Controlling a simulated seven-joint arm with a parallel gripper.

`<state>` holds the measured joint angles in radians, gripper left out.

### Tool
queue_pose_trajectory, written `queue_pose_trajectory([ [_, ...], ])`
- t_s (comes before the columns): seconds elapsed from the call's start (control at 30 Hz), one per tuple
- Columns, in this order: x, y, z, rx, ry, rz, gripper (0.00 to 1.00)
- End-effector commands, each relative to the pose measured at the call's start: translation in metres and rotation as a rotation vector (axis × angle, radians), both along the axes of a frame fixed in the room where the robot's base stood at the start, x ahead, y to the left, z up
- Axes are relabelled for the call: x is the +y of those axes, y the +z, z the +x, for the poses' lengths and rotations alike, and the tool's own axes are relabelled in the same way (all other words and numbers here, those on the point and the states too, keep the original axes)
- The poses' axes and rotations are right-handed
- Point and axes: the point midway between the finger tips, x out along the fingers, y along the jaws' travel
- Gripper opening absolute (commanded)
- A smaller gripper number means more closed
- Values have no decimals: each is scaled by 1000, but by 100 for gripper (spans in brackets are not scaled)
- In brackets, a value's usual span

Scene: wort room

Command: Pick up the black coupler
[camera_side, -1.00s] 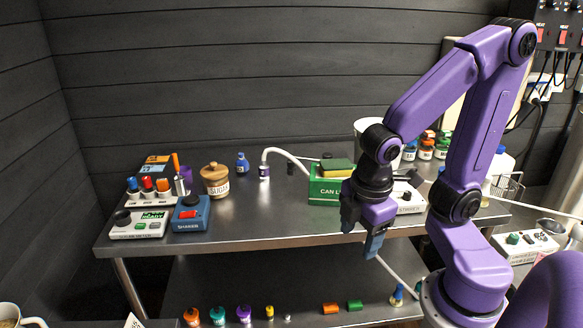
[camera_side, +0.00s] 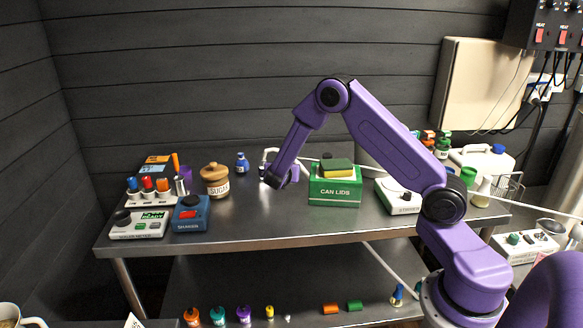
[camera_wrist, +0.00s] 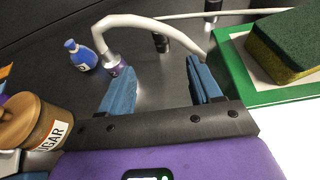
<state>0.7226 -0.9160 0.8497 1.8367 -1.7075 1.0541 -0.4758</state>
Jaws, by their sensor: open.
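The cylinder shows beyond the gap between the fingertips and is not touched. A second dark piece (camera_wrist: 213,5) shows at the top edge, by another white tube. In the side view my wrist hides the black cylinder and most of the fingers.
A blue bottle (camera_wrist: 80,55) and sugar jar (camera_wrist: 35,122) stand left. The green CAN LIDS box (camera_side: 335,188) with a sponge (camera_wrist: 285,45) stands close on the right.

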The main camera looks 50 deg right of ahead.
Motion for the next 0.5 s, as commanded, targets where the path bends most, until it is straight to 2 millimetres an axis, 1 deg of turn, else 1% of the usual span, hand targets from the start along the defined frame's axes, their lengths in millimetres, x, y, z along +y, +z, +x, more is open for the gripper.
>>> queue_pose_trajectory([
  [0.17, -15, -8, 10, 10, 11, -20, 64],
  [0.5, -64, -32, 39, 9, 9, -19, 64],
])
